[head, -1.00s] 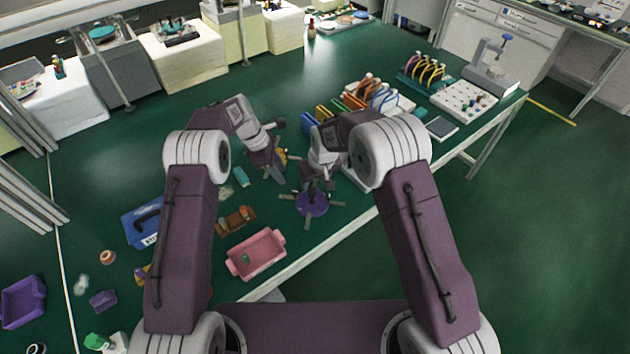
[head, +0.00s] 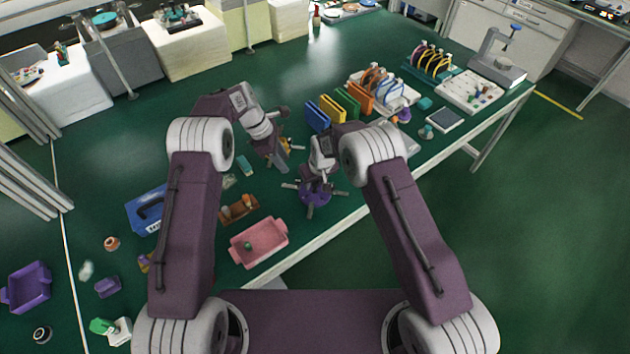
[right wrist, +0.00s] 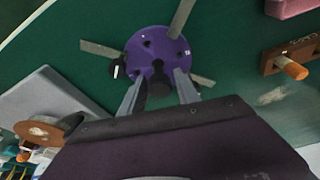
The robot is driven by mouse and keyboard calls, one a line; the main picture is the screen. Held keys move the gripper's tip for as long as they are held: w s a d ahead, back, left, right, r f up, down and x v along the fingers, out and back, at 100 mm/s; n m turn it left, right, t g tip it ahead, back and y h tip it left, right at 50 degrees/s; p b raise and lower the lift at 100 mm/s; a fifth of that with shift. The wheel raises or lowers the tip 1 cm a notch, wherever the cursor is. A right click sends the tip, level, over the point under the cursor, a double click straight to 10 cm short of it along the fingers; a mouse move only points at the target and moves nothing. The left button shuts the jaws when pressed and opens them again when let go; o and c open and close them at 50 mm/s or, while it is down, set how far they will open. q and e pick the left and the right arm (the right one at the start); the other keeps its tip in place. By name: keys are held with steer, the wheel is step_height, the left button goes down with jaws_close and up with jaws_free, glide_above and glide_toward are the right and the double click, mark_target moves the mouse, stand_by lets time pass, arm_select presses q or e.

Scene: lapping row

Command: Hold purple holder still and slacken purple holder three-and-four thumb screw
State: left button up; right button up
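The purple holder (head: 317,198) is a round disc with grey bars sticking out around it, on the green table near its front edge. In the right wrist view the disc (right wrist: 158,45) shows dark holes and small white marks too small to read. A dark knob (right wrist: 160,83) stands at its near side. My right gripper (right wrist: 158,80) is over the holder with its fingers apart, one on each side of this knob, with gaps visible. My left gripper (head: 283,163) is behind and left of the holder, apart from it; its finger opening is not clear.
A pink tray (head: 260,242) and a brown wooden block (head: 238,209) lie left of the holder. A blue box (head: 147,212) is farther left. Coloured upright plates (head: 333,108) stand behind my right arm. The table's front edge runs close by the holder.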

jaws_close()
arm_select(q)
steer(key=shift+c, duration=0.6)
steer(key=a+f+m+y, duration=0.1)
steer(key=a, duration=0.1)
steer(key=a+f+m+y, duration=0.1)
steer(key=a, duration=0.1)
steer(key=a+f+t, duration=0.1)
steer(key=a, duration=0.2)
steer(key=shift+w+m+y, duration=0.25)
steer(key=shift+m+y, duration=0.15)
steer(key=shift+c, duration=0.3)
steer(key=a+f+m+t+y, duration=0.1)
steer(key=a+m+t+y, duration=0.15)
steer(key=a+m, duration=0.4)
steer(key=m+t+h, duration=0.4)
steer(key=m+h, duration=0.3)
steer(key=m, duration=1)
glide_toward(296, 182)
steer(key=shift+g, duration=0.25)
steer(key=x, duration=0.8)
steer(key=shift+w+d+r, duration=0.1)
steer(key=shift+w, duration=0.1)
jaws_close()
